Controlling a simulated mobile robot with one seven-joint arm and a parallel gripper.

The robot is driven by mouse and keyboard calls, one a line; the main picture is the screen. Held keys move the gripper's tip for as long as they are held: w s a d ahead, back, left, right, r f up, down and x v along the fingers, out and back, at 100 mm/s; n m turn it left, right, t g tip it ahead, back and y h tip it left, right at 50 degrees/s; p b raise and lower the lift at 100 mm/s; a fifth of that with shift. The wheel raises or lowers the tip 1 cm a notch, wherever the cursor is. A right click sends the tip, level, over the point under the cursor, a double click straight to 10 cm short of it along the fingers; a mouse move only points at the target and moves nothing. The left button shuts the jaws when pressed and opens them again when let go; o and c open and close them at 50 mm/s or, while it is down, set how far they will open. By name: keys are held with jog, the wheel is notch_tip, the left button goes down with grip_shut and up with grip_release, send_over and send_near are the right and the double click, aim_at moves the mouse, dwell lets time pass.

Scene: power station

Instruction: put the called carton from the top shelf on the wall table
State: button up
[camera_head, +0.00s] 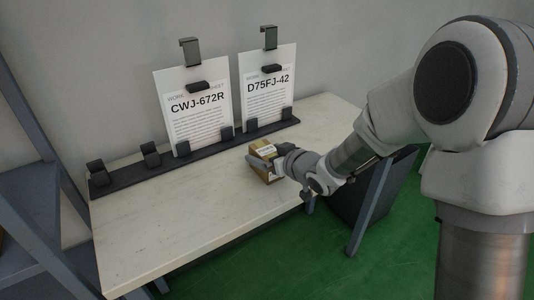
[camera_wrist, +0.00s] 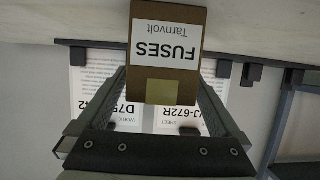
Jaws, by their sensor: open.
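A brown carton (camera_head: 268,150) with a white label is at the wall table (camera_head: 150,230), at the right part of its top near the front edge. In the wrist view the carton (camera_wrist: 165,75) reads "FUSES Tarnvolt", upside down, with a yellowish patch near one edge. It appears to stand on the tabletop. My gripper (camera_wrist: 163,85) is open, with one finger on each side of the carton. The head view shows my gripper reaching it from the right; whether the fingers touch it is unclear. The top shelf is not clearly in view.
Two work sheets, CWJ-672R (camera_head: 197,108) and D75FJ-42 (camera_head: 268,90), stand in a dark rail (camera_head: 130,176) along the table's wall side. A blue-grey rack (camera_head: 30,200) stands at the left. The table's left and middle are bare. A dark bin (camera_head: 357,205) is beyond the right end.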

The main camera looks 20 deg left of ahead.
jog(key=shift+s+d+r+p, duration=0.1)
jog(key=shift+d+r+p, duration=0.1)
jog(key=shift+r+p, duration=0.15)
jog(key=p+v, duration=0.3)
jog(key=v, duration=0.8)
jog(key=shift+s+d, duration=0.15)
jog(key=shift+s, duration=0.05)
jog(key=shift+r, duration=0.1)
jog(key=s+d+r+m+t+h, duration=0.1)
jog(key=s+d+r+m+h, duration=0.25)
jog(key=d, duration=0.65)
jog(key=d+r+m+h, duration=0.3)
jog(key=d+r+h, duration=0.2)
jog(key=d+h, duration=0.3)
jog(key=s+d+m+g, duration=0.1)
jog(key=s+d+g, duration=0.1)
jog(key=s, duration=0.6)
jog(key=s+d+r+m+g+y, duration=0.1)
jog(key=s+d+m+g, duration=0.1)
jog(key=s, duration=0.6)
jog(key=shift+s+d+r, duration=0.3)
jog(key=shift+d, duration=0.25)
jog(key=shift+m, duration=0.25)
